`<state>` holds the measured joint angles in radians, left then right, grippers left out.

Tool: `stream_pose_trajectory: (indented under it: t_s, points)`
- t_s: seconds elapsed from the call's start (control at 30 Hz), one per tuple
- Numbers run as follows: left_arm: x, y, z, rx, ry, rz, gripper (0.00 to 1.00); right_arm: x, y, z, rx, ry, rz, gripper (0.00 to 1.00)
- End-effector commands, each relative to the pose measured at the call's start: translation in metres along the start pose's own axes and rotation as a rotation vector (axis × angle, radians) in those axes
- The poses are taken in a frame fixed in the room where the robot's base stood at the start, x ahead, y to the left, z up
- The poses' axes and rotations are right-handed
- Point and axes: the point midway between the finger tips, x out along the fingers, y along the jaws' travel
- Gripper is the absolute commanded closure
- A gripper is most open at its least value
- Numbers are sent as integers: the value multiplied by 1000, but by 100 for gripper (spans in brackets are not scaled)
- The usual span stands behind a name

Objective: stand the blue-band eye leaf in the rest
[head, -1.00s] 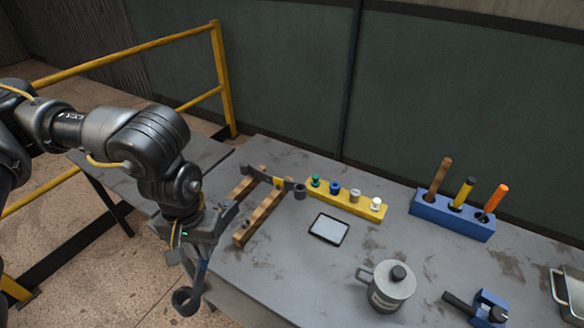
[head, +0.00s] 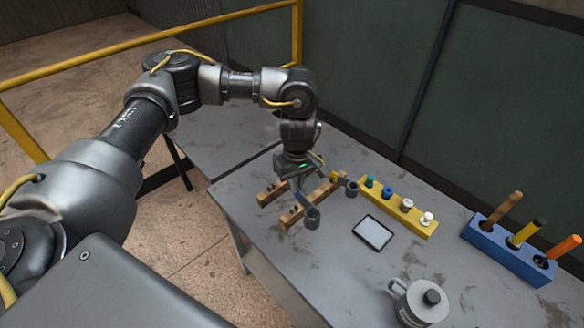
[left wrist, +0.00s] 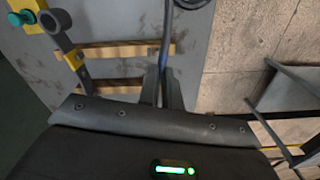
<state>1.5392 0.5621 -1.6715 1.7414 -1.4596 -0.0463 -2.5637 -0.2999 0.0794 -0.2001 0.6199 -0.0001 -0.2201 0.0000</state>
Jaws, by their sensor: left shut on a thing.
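My left gripper (head: 297,184) points down over the rest and is shut on the blue-band eye leaf (head: 312,217). The leaf's dark eye hangs toward the front of the table. In the left wrist view, the leaf's blue part (left wrist: 164,50) stands between the finger ends and crosses the rest's bars near their right ends. I cannot tell whether it touches them. The rest (head: 325,191) is two wooden bars on the table, also in the left wrist view (left wrist: 115,50). A yellow-band eye leaf (head: 351,188) stands across its far end. My right gripper is out of view.
A yellow block (head: 408,217) with several coloured plugs stands right of the rest. A dark-framed tablet (head: 373,232) lies in front of it. A grey lidded mug (head: 422,303) and a blue block (head: 500,250) with handled tools stand further right.

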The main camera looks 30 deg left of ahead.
Motion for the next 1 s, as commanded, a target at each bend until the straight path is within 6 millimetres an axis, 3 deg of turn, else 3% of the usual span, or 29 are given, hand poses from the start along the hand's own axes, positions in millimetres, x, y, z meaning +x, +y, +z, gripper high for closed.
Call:
stream_pose_trajectory:
  t_s: [0.1,0.3,0.8,1.0]
  points:
    - [4,6,-22,-185,-2,0,100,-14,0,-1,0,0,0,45]
    - [14,8,-41,-342,-2,3,100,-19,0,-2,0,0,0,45]
    - [17,9,-43,-356,2,4,100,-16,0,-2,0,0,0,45]
    - [26,8,-43,-357,1,3,100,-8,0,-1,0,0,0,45]
